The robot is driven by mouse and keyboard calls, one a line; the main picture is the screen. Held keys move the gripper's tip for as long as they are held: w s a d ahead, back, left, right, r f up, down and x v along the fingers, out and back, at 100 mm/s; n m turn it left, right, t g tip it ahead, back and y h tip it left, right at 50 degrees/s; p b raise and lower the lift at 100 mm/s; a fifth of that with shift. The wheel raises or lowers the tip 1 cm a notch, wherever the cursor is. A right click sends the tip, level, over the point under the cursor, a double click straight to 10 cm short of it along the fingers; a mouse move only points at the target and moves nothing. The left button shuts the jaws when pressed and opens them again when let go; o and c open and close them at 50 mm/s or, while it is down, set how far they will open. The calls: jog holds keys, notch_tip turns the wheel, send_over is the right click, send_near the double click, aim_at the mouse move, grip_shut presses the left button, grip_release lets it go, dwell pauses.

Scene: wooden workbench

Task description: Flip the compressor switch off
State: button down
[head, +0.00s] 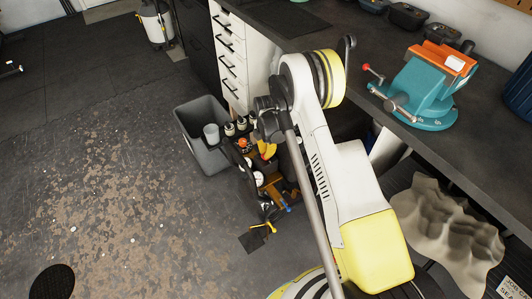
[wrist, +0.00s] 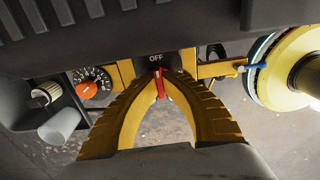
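The compressor's dark panel and yellow frame fill the top of the wrist view, with a white OFF label (wrist: 155,58). A small red switch lever (wrist: 160,87) stands just below that label. My gripper (wrist: 158,78) has its two yellow fingers drawn together around the lever, one on each side, with the tips close to the panel. Whether both fingers press on it is hard to see. An orange knob (wrist: 87,90) on a round dial sits to the left. In the head view my gripper (head: 266,150) is partly hidden by my arm, and the lever is not visible there.
A grey bin (head: 203,135) stands left of the compressor. The workbench with a teal vise (head: 419,88) runs along the right, and white drawers (head: 229,60) stand behind. A crumpled beige bag (head: 445,228) lies at the right. The floor on the left is open.

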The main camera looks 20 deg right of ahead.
jog(key=c, duration=1.5)
grip_release()
jog(key=shift+c, duration=0.2)
notch_tip(320, 180, up, 12)
